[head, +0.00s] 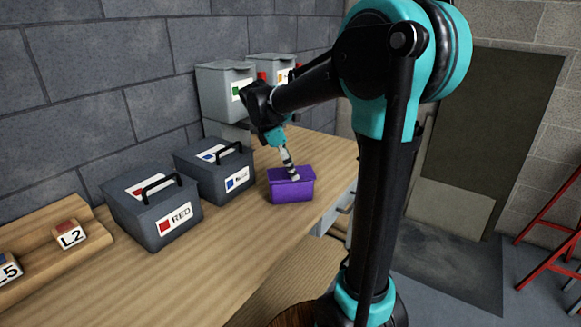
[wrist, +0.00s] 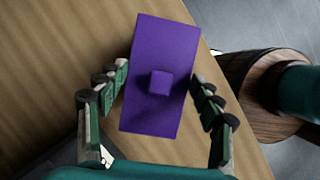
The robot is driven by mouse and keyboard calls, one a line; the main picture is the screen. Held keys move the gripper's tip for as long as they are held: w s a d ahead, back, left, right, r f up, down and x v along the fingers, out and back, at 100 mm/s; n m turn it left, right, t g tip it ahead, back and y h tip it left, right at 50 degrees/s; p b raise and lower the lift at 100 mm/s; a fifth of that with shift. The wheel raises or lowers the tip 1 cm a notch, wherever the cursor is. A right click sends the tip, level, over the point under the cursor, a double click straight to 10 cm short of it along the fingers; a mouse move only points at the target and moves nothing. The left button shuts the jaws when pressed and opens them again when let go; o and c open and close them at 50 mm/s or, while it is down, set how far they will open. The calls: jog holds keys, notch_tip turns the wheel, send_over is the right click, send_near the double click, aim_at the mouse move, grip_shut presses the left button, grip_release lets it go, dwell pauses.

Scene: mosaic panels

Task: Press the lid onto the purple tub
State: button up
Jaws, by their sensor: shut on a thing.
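The purple tub (head: 293,193) stands upright on the wooden bench, near its right edge. A purple rectangular lid (wrist: 165,45) with a small square knob fills the middle of the wrist view. In the head view the lid (head: 279,175) lies over the tub's top; I cannot tell whether it is fully seated. In the head view my gripper (head: 291,170) reaches down onto the lid from above. The tub's body is hidden under the lid in the wrist view.
Two dark grey bins with handles, one labelled RED (head: 178,222) and another behind it (head: 216,172), stand left of the tub. Grey bins (head: 222,90) stand at the back by the wall. Bare bench (head: 235,240) lies in front.

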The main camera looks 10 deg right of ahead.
jog(key=shift+f, duration=0.55)
dwell(0.9)
jog(key=o, duration=1)
jog(key=shift+o, duration=0.2)
jog(key=shift+o, duration=0.9)
jog(key=shift+r, duration=0.15)
jog(key=shift+r, duration=3.35)
jog(key=shift+c, duration=0.6)
